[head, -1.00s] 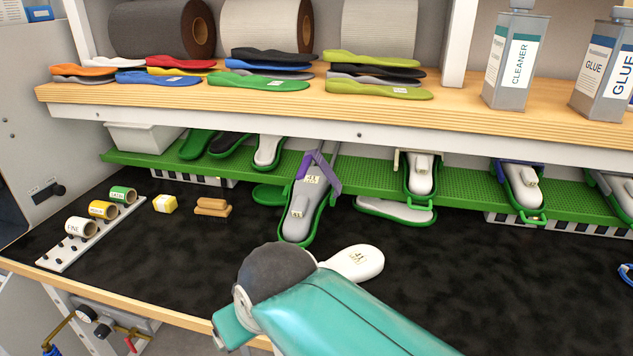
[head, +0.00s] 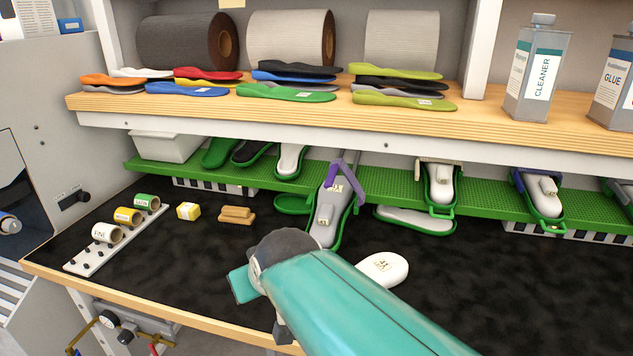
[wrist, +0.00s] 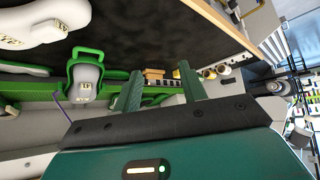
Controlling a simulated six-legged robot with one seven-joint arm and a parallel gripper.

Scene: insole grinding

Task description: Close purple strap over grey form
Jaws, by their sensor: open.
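The grey form (head: 326,222) lies in a green holder at the middle of the green shelf in the head view. The purple strap (head: 349,174) stands raised in a bent arch at the form's far end, its loose part to the right. In the wrist view the grey form (wrist: 86,74) is at the left, and the purple strap (wrist: 61,109) sticks out beside its holder. My gripper (wrist: 161,68) is open and empty, its two green fingers apart, to the right of the form in the wrist view. In the head view my arm hides the fingers.
A white form (head: 383,268) lies on the black bench top (head: 500,290) beside my arm. Other holders with forms, such as one at right (head: 440,188), line the green shelf (head: 385,180). A wooden shelf (head: 300,112) with insoles overhangs them.

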